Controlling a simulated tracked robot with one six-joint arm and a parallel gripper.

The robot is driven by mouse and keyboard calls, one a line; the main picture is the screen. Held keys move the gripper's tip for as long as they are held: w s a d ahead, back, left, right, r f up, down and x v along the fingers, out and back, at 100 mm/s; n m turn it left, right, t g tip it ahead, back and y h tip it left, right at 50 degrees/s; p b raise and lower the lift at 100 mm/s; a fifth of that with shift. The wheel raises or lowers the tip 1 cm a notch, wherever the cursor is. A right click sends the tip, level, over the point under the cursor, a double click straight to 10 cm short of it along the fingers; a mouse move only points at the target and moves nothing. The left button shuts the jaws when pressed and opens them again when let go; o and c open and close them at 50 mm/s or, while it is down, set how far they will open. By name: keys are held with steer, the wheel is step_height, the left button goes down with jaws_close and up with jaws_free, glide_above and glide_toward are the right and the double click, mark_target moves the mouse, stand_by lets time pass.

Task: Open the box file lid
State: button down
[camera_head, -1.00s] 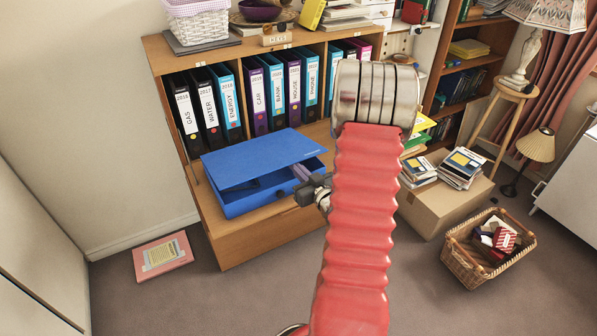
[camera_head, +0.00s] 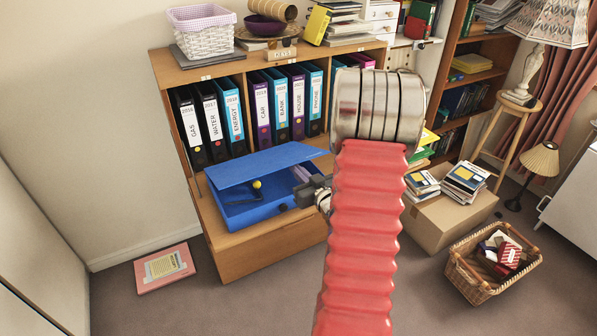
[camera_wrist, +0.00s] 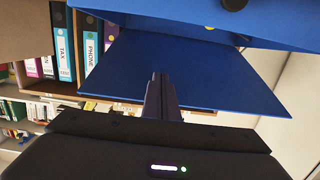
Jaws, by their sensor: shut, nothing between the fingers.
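The blue box file (camera_head: 246,208) lies on the front ledge of the wooden shelf unit. Its blue lid (camera_head: 262,163) is partly raised and slants up, with a dark gap below it and a small yellow round thing (camera_head: 257,184) inside. My gripper (camera_head: 310,189) is at the box's right side, near the lid's edge, partly hidden by my red arm. In the wrist view my gripper's fingers (camera_wrist: 159,76) are shut and empty, overlapping the lid (camera_wrist: 195,70); I cannot tell whether they touch it. The box body (camera_wrist: 270,22) shows above it.
Upright folders (camera_head: 233,115) stand in the shelf behind the box. A cardboard box with books (camera_head: 440,221) and a wicker basket (camera_head: 490,268) are on the right. A pink folder (camera_head: 164,268) lies on the floor at left. The floor in front is clear.

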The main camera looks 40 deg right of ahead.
mark_target(292, 161)
steer(key=shift+w+d+r, duration=0.2)
steer(key=shift+w+r, duration=0.5)
steer(key=shift+r, duration=0.2)
steer(key=shift+w+d+r, duration=0.2)
steer(key=shift+w+r, duration=0.5)
steer(key=shift+r, duration=0.2)
steer(key=shift+w+r, duration=0.1)
steer(key=shift+w+d+r, duration=0.3)
steer(key=shift+w+r, duration=0.5)
steer(key=shift+w, duration=0.15)
steer(key=shift+w+d+r, duration=0.15)
steer(key=shift+w+r, duration=0.4)
steer(key=shift+w, duration=0.1)
steer(key=shift+w+d+r, duration=0.2)
steer(key=shift+w+r, duration=0.1)
steer(key=shift+w, duration=0.3)
steer(key=shift+w+d+r, duration=0.15)
steer(key=shift+w+r, duration=0.2)
steer(key=shift+w, duration=0.3)
steer(key=shift+w+d+r, duration=0.2)
steer(key=shift+w+r, duration=0.1)
steer(key=shift+w, duration=0.3)
